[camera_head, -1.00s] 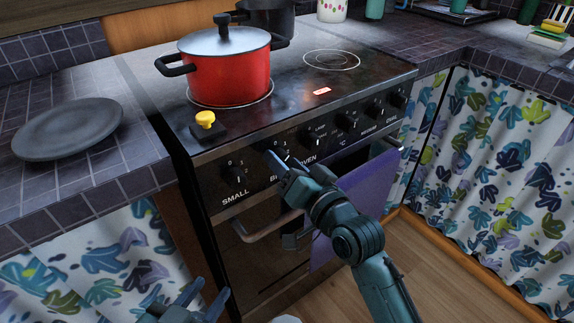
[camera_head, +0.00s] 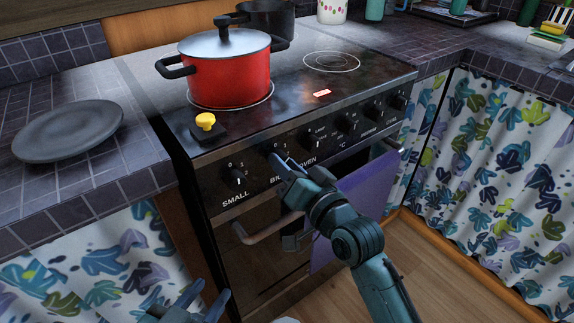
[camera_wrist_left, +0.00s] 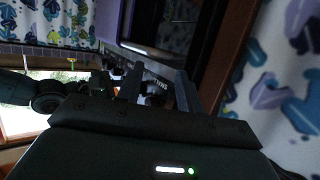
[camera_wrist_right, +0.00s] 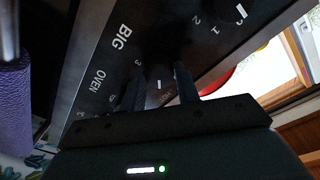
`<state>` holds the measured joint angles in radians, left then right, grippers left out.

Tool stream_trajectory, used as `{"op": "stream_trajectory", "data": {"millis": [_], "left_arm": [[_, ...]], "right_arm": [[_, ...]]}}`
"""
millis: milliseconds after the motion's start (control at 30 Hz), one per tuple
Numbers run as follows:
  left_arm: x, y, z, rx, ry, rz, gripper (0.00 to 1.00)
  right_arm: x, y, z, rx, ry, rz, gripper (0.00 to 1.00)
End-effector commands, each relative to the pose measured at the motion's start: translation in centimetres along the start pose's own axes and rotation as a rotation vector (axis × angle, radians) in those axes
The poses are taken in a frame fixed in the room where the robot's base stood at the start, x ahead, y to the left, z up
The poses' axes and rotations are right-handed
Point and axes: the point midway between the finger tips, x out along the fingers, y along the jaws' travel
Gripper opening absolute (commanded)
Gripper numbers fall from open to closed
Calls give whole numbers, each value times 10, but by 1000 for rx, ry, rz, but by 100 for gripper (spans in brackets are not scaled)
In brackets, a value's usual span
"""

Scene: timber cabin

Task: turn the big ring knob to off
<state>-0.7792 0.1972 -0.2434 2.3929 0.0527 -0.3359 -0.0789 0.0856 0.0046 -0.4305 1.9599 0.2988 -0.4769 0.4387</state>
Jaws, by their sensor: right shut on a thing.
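The big ring knob (camera_wrist_right: 160,72) is a dark knob on the stove's front panel, above the "BIG" label. In the right wrist view it sits between the two fingers of my right gripper (camera_wrist_right: 158,88), and a short white mark shows on it. The gripper is shut on the knob. In the head view the right gripper (camera_head: 281,160) reaches the panel from the lower right and mostly hides the knob, so its exact setting is hard to read. My left gripper (camera_head: 196,298) is open and empty at the bottom, away from the stove; its fingers also show in the left wrist view (camera_wrist_left: 155,88).
The small ring knob (camera_head: 237,177) is left of the gripper; other knobs (camera_head: 314,139) are to the right. A red pot (camera_head: 228,75) and a yellow-topped timer (camera_head: 205,121) stand on the stove. The oven handle (camera_head: 268,228) and purple towel (camera_head: 350,205) are below.

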Motion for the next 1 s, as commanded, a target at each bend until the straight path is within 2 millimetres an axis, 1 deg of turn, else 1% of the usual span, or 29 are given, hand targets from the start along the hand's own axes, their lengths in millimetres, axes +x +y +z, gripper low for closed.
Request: {"op": "stream_trajectory", "data": {"millis": [267, 633, 700, 767, 867, 1000], "left_arm": [[-8, -3, -14, -26, 10, -8, 36], [-32, -13, -49, -102, 52, -48, 36], [-33, -13, -49, -114, 37, -48, 36], [-31, -11, -44, -123, 12, -45, 36], [-24, -8, -36, -130, -21, -36, 36], [-17, -5, -36, -134, -37, -23, 36]], "right_arm": [[0, -1, -2, -115, 3, -3, 9], [0, -2, -2, -432, 18, -16, 9], [0, -2, -2, -493, 22, -19, 9], [0, -2, -2, -545, 24, -21, 9], [0, -1, -1, -625, 28, -24, 9], [0, -1, -1, -719, 34, -28, 9]]}}
